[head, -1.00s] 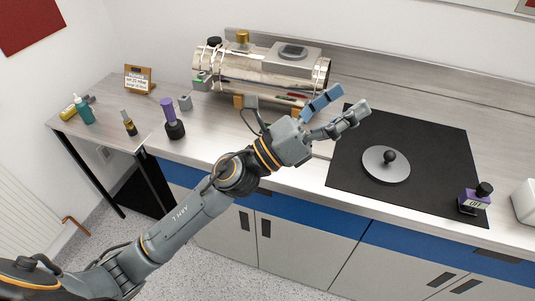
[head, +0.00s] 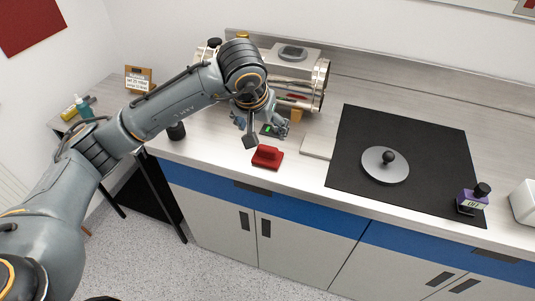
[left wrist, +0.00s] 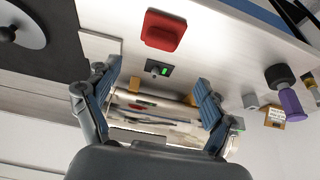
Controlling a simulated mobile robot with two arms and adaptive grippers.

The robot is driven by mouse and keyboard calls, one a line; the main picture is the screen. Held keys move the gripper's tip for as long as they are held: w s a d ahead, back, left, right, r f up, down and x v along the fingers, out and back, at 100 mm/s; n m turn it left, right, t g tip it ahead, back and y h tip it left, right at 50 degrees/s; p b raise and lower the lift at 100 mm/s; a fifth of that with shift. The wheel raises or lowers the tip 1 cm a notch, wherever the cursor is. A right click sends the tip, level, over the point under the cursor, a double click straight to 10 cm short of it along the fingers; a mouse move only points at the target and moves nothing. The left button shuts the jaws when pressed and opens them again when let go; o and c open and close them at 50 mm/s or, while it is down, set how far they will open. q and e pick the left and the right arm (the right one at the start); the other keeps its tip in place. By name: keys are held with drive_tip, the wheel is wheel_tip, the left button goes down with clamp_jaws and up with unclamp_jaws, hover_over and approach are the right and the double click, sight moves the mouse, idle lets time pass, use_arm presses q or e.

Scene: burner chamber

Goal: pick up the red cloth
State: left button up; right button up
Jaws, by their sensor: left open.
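The red cloth (head: 267,157) lies as a small folded block on the counter, near its front edge. It also shows at the top of the left wrist view (left wrist: 163,31). My left gripper (head: 258,129) is over the counter just behind the cloth, pointing down, open and empty. In the left wrist view its two blue-padded fingers (left wrist: 157,76) are spread wide, and the cloth is beyond the fingertips, not between them. My right gripper is not in view.
A shiny metal cylinder (head: 310,85) stands behind. A pale flat plate (head: 317,146) and a black mat (head: 430,135) with a grey disc (head: 386,165) are to the right.

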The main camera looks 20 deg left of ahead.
sight(267, 148)
use_arm(q)
drive_tip(key=p+x, duration=0.1)
drive_tip(key=x, duration=0.5)
drive_tip(key=shift+w+d+f, duration=0.1)
drive_tip(key=shift+w+f, duration=0.05)
drive_tip(key=shift+f, duration=0.2)
drive_tip(key=p+x, duration=0.2)
drive_tip(key=x, duration=0.2)
drive_tip(key=shift+w+f+p, duration=0.1)
drive_tip(key=shift+f+p, duration=0.2)
drive_tip(key=shift+f, duration=0.1)
drive_tip(key=shift+w+f, duration=0.1)
drive_tip(key=shift+f, duration=0.2)
drive_tip(key=c, duration=1.2)
